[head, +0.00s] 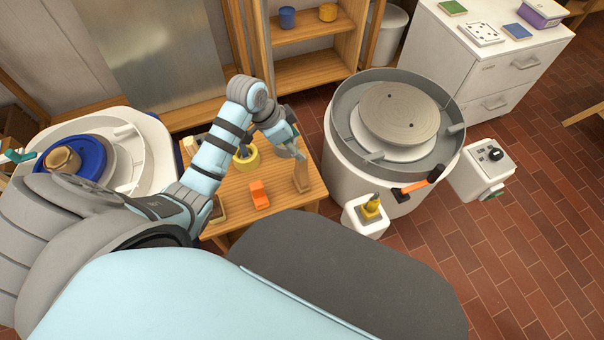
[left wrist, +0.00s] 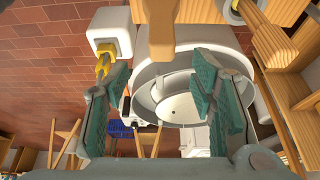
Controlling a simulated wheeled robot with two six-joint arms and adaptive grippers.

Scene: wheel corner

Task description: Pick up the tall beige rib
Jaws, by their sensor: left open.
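The tall beige rib (head: 302,178) stands upright near the right edge of the small wooden table (head: 233,190). My left gripper (head: 297,150) is at its upper part, partly covering it in the head view. In the left wrist view, a beige upright piece that looks like the rib (left wrist: 160,28) comes down from the top edge, between the two open teal-padded fingers (left wrist: 160,92). A gap shows on each side of it. Whether a finger touches it I cannot tell. My right gripper is not in view.
An orange object (head: 259,195) and a yellow round container (head: 246,160) share the table. Right of it stand a white box (head: 365,223) with a yellow tool and a large pottery wheel (head: 345,165).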

